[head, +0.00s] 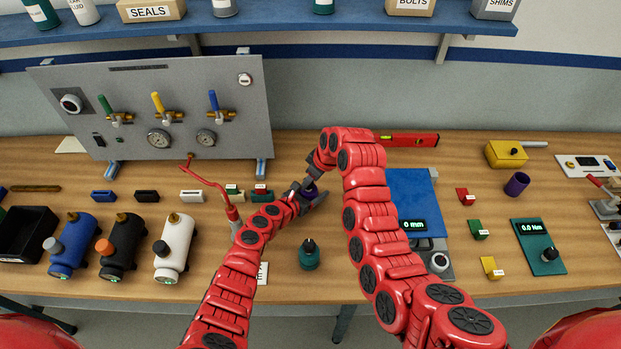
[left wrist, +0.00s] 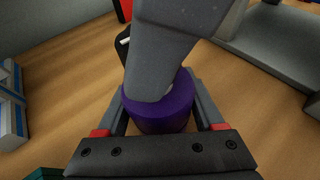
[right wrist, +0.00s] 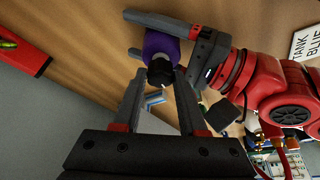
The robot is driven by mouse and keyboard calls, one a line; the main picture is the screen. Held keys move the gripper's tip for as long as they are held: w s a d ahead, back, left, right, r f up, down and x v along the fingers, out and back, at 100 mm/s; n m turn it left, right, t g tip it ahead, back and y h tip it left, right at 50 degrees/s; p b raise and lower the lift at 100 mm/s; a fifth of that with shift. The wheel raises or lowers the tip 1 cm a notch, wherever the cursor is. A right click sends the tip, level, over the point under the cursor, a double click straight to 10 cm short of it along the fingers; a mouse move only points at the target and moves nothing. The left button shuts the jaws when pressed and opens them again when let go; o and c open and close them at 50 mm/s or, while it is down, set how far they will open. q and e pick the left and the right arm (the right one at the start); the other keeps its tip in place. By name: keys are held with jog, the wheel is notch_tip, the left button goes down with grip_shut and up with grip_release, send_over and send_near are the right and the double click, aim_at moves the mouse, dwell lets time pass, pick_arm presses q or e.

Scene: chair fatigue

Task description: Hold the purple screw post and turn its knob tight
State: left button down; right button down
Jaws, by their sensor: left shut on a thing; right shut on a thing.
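The purple screw post (left wrist: 160,115) stands between the fingers of my left gripper (left wrist: 158,98), which is shut on its sides. In the right wrist view the post (right wrist: 160,43) shows with its dark knob (right wrist: 160,72) facing that camera. My right gripper (right wrist: 160,82) has its fingers on either side of the knob and is shut on it. In the left wrist view a grey finger of the right gripper covers the top of the post and hides the knob. In the head view both grippers meet mid-table and mostly hide the post (head: 310,187).
A dark green knobbed object (head: 309,256) stands in front of the grippers. A blue plate with a display (head: 412,190) lies right of my right arm. A gauge panel (head: 165,105) stands behind at left. A purple cup (head: 516,184) stands at right.

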jog(key=m, duration=0.2)
jog(key=m+t+h, duration=0.1)
jog(key=m, duration=0.1)
jog(key=shift+s+a+m, duration=0.1)
jog(key=shift+a+m, duration=0.05)
jog(key=shift+m, duration=0.15)
jog(key=m+h, duration=0.2)
jog(key=m, duration=0.2)
jog(key=shift+a+t, duration=0.1)
jog(key=shift+t, duration=0.3)
jog(key=m+h, duration=0.1)
jog(key=m, duration=0.4)
jog(key=shift+a+r+h, duration=0.1)
jog(key=shift+a+h, duration=0.05)
jog(key=shift+h, duration=0.25)
jog(key=shift+m+g+h, duration=0.3)
jog(key=shift+m+h, duration=0.3)
jog(key=shift+m, duration=1.3)
jog(key=shift+c, duration=2.2)
grip_release()
jog(key=shift+a, duration=0.1)
